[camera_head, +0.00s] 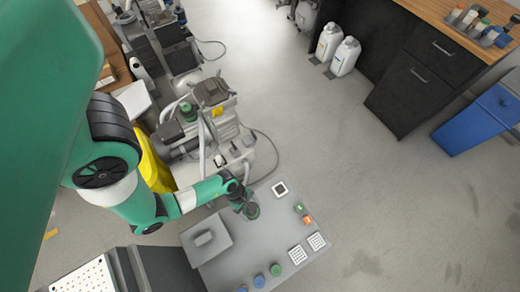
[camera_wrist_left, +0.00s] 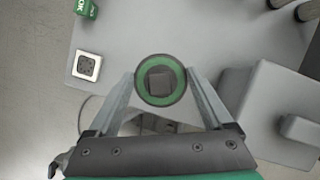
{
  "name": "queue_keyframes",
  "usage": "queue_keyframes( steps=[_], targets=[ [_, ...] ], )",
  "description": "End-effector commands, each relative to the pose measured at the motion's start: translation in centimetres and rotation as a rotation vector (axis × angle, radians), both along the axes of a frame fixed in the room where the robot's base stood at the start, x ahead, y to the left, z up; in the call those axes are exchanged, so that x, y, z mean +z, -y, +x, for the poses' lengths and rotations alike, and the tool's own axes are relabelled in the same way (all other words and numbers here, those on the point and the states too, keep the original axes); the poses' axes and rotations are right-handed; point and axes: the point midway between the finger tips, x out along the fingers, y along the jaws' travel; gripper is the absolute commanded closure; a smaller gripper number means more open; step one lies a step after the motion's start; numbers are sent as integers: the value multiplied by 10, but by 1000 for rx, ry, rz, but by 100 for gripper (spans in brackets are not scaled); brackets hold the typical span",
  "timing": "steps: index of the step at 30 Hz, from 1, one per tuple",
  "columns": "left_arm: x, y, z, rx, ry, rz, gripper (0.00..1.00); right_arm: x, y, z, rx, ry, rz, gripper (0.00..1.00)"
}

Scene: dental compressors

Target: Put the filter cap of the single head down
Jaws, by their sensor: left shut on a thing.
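The filter cap (camera_wrist_left: 175,98), round with a green ring and a dark square centre, sits between the two fingers of my left gripper (camera_wrist_left: 162,80) in the left wrist view. The fingers are shut on its sides. In the head view my left gripper (camera_head: 243,200) reaches over the grey worktop (camera_head: 232,268), with the dark green cap (camera_head: 252,211) at its tip. I cannot tell whether the cap touches the surface. A compressor (camera_head: 212,92) with a metal body stands on the floor side, up and left of the worktop. My right gripper is not in view.
A square black-and-white piece (camera_head: 280,189), a green block (camera_head: 299,208), an orange block (camera_head: 308,220), white grids (camera_head: 297,254) and coloured caps (camera_head: 276,270) lie around. The worktop's middle is clear.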

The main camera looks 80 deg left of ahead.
Motion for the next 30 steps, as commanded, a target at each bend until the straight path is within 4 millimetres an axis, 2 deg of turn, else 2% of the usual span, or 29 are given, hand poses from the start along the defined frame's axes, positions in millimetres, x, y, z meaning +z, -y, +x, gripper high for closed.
queue_keyframes(
  steps=[5, 9, 13, 19, 26, 30],
  targets=[
    [-8, 2, 0, -13, 1, 0, 69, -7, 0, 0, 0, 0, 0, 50],
    [-40, 2, 0, -12, -1, -1, 69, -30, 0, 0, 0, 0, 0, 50],
    [-63, 2, 1, -11, 1, -1, 69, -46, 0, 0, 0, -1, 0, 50],
    [-67, 2, 1, -10, 1, 0, 69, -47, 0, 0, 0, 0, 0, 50],
    [-104, 2, 0, -11, 0, 0, 69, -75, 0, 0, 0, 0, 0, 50],
    [-102, 2, 1, -10, 1, 0, 69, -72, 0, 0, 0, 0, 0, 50]
  ],
)
